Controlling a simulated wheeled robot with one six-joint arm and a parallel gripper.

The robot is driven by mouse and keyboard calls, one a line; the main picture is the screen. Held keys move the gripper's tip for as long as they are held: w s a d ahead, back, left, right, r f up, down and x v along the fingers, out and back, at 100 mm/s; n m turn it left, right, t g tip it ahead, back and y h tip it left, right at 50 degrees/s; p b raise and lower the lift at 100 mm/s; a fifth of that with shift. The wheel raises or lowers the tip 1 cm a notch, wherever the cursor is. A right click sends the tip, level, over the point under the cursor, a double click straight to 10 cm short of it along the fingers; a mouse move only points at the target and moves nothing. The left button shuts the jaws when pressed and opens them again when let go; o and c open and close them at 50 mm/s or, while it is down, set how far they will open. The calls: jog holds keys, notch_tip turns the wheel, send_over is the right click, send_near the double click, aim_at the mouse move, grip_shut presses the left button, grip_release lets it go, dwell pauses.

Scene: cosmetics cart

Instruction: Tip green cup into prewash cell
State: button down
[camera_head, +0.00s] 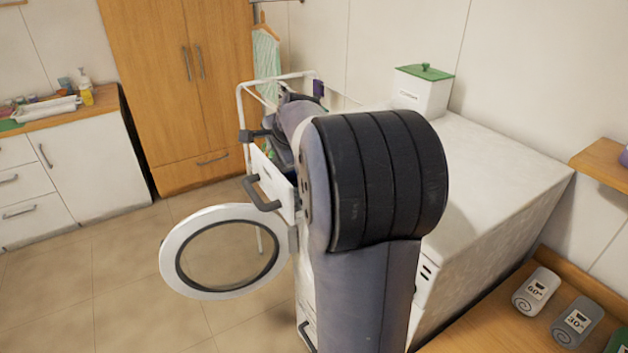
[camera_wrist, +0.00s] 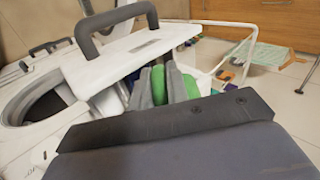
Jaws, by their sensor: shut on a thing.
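My gripper (camera_wrist: 160,90) shows in the wrist view as grey fingers shut around a green thing, which looks like the green cup (camera_wrist: 158,80). More green shows just right of the fingers. In the head view the drawer front (camera_head: 271,180) sticks out from the white washing machine (camera_head: 490,165). My arm hides most of the drawer there. I cannot make out the prewash cell, nor how far the cup is tilted.
The round washer door (camera_head: 180,258) stands open at the front left. A white box with a green lid (camera_head: 424,90) stands on the machine.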

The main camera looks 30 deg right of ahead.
jog(key=shift+w+a+f+g+h, duration=0.15)
jog(key=shift+w+f+g+h, duration=0.15)
jog(key=shift+g, duration=0.5)
jog(key=shift+w+a+r+n+g+h, duration=0.3)
jog(key=shift+w+r+n+g, duration=0.15)
jog(key=shift+w+g, duration=0.2)
jog(key=w+g, duration=0.1)
jog(key=w+a+f+g+h, duration=0.1)
jog(key=g, duration=0.1)
jog(key=shift+f+n, duration=0.2)
jog(key=shift+n, duration=0.05)
jog(key=shift+w+a+r+g+h, duration=0.1)
jog(key=shift+w+r+g+h, duration=0.45)
jog(key=shift+g, duration=0.3)
jog(key=shift+s, duration=0.1)
